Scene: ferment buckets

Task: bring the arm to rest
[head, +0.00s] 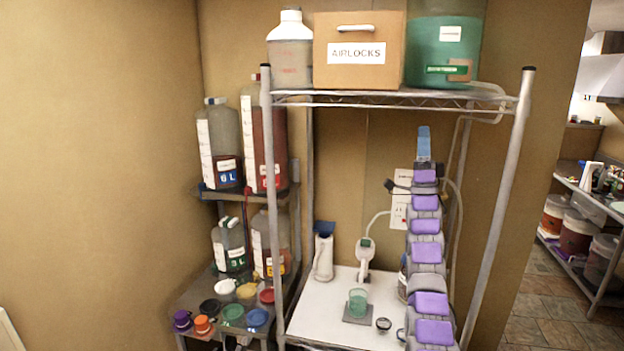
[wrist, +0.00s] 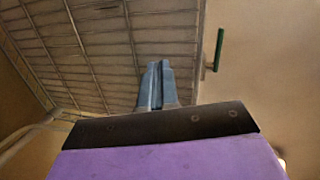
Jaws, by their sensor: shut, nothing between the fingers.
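My arm, with purple pads, rises straight up in front of the right part of the wire rack in the head view. My gripper (head: 424,143) is at its top end, below the upper shelf, with its blue fingers together and empty. In the wrist view my gripper (wrist: 155,85) also shows its two fingers side by side, pointing up toward the underside of a wire shelf (wrist: 90,45). Nothing is held.
The upper shelf (head: 400,98) carries an AIRLOCKS box (head: 335,75), a white-capped bottle (head: 290,55) and a green container (head: 440,35). Jugs (head: 222,140) and coloured lids (head: 256,317) are at left.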

